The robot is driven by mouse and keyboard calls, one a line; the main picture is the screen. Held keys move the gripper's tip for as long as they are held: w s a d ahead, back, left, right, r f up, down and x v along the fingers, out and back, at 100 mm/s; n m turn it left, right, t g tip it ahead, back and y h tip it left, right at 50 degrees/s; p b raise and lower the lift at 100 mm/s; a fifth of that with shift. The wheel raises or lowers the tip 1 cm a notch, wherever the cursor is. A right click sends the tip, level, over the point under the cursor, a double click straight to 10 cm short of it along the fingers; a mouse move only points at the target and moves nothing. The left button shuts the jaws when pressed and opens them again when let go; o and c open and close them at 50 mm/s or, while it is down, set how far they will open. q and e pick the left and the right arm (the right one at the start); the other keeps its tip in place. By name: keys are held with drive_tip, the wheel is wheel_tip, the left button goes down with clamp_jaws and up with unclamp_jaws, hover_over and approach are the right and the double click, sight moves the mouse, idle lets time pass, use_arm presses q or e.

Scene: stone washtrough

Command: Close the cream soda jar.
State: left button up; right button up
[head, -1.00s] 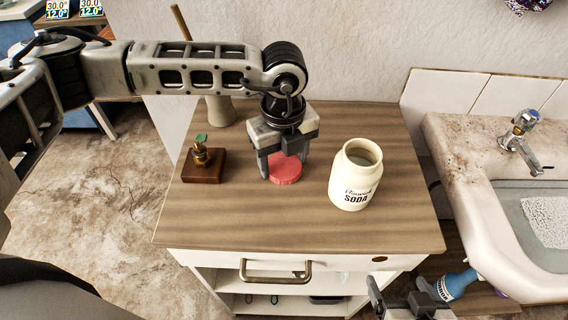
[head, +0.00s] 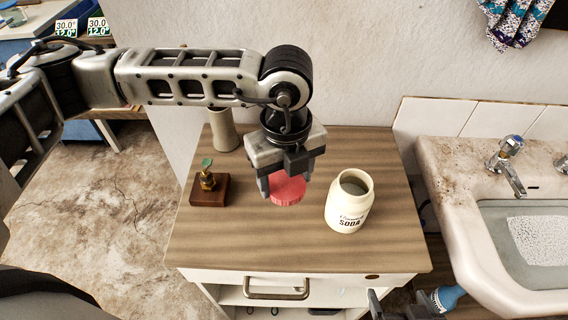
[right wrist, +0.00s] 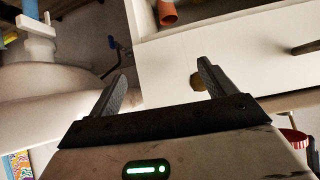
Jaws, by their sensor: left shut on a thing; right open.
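The cream soda jar (head: 349,204) stands upright on the wooden cabinet top, its mouth open and uncovered. My left gripper (head: 287,184) is shut on a red round lid (head: 288,191), just left of the jar in the head view. The lid looks held at or a little above the wood; the exact gap is hard to tell. My right gripper shows in the right wrist view (right wrist: 162,85), open and empty, in front of the cabinet's white drawer front. In the head view only a part of it shows at the bottom edge.
A grey-beige vase (head: 223,130) stands at the back left. A stone sink with a tap (head: 508,165) is at the right. The wood in front of the jar is clear.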

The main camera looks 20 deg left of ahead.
use_arm(q)
drive_tip(key=s+d+r, duration=0.3)
drive_tip(key=s+r, duration=0.1)
drive_tip(key=s, duration=0.4)
drive_tip(key=shift+s+d, duration=0.2)
use_arm(e)
drive_tip(key=shift+s+d, duration=0.2)
drive_tip(key=shift+d, duration=0.05)
drive_tip(key=shift+a, duration=0.1)
use_arm(q)
drive_tip(key=w+a+n, duration=0.4)
drive_tip(key=a+n, duration=0.2)
drive_tip(key=n, duration=0.7)
drive_tip(key=w+a+n, duration=0.5)
drive_tip(key=n, duration=0.9)
drive_tip(key=shift+w+a+r, duration=0.25)
drive_tip(key=shift+a, duration=0.1)
use_arm(e)
drive_tip(key=shift+c, duration=0.3)
